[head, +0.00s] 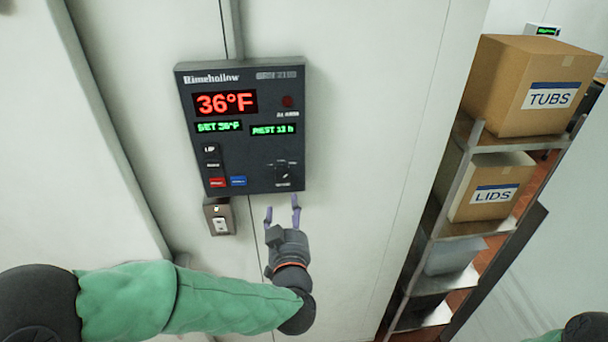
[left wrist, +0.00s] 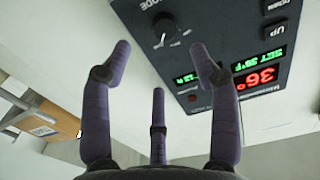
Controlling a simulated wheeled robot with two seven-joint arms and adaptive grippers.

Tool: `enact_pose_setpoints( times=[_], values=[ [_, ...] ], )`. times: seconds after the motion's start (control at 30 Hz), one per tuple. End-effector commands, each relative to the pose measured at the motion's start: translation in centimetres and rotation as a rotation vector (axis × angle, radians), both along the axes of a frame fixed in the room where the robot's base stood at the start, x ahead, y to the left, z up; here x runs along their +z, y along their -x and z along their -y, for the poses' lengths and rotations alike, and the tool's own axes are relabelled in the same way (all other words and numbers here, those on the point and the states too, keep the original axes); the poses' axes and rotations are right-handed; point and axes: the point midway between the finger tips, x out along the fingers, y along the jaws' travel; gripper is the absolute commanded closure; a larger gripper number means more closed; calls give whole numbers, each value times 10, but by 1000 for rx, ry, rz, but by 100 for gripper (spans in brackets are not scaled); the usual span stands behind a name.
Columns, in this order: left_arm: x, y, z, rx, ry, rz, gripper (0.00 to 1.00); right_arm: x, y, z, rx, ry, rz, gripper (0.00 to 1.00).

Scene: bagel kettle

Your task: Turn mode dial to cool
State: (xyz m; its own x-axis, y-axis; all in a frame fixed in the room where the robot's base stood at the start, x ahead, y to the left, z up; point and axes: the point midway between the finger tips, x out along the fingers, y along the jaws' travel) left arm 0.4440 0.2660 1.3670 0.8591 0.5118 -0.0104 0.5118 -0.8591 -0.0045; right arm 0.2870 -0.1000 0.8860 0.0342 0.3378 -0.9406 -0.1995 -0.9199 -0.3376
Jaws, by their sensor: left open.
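The dark control panel (head: 242,128) is fixed to the pale wall and shows a red 36°F with green lines below it. Its black mode dial (head: 283,174) sits at the panel's lower right. In the left wrist view the dial (left wrist: 164,30) has a light pointer mark, with the word MODE beside it; the small position labels are too small to read. My left gripper (head: 282,203) is open and empty, just below the dial and apart from it. In the left wrist view its purple fingers (left wrist: 160,75) are spread, with the dial beyond them. My right gripper is out of view.
A small metal switch box (head: 220,217) is on the wall below the panel. A shelf rack (head: 455,190) at right holds boxes marked TUBS (head: 530,85) and LIDS (head: 487,190). The wall between panel and rack is clear.

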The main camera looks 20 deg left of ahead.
Motion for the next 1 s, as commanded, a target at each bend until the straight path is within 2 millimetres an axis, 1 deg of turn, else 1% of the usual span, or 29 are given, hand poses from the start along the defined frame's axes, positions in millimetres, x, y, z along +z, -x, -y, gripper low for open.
enact_pose_setpoints(
  times=[0.03, 0.17, 0.33, 0.6, 0.7, 0.83, 1.0],
  values=[
    [6, 2, -2, 8, -2, 9, 39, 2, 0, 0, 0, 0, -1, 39],
    [7, -1, -6, 17, -4, 12, 39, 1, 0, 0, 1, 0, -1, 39],
    [5, -19, -18, 19, -4, 10, 39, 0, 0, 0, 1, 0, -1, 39],
    [6, -61, -43, 16, -4, 10, 39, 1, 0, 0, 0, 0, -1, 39],
    [6, -73, -50, 15, -3, 11, 39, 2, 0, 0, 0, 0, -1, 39],
    [6, -83, -56, 14, -2, 11, 39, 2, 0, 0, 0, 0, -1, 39],
    [7, -88, -59, 13, -4, 12, 39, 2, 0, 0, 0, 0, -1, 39]
  ],
)
